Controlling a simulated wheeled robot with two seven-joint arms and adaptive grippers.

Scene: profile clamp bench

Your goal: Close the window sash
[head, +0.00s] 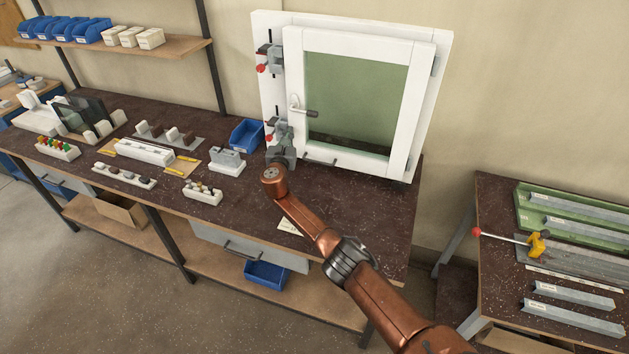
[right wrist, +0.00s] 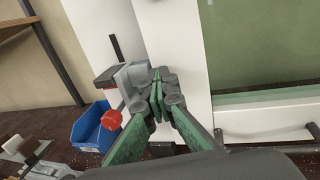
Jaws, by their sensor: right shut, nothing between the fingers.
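The window is a white frame (head: 443,60) standing on the bench, with a white sash (head: 415,90) around a green pane (head: 355,85). The sash handle (head: 302,108) is on its left side, and a hinge shows on the right. I cannot tell how far the sash stands from the frame. My right gripper (head: 284,152) is at the sash's lower left corner. In the right wrist view, the gripper (right wrist: 161,95) is shut and empty in front of the white left edge, beside the lower clamp (right wrist: 132,78). Contact is unclear. My left gripper is out of view.
An upper clamp (head: 270,58) with a red knob sits on the frame's left side. Blue bin (head: 246,134), grey block (head: 227,162) and several small racks stand left on the bench. The bench front below the window is mostly clear. A second table (head: 500,240) is at right.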

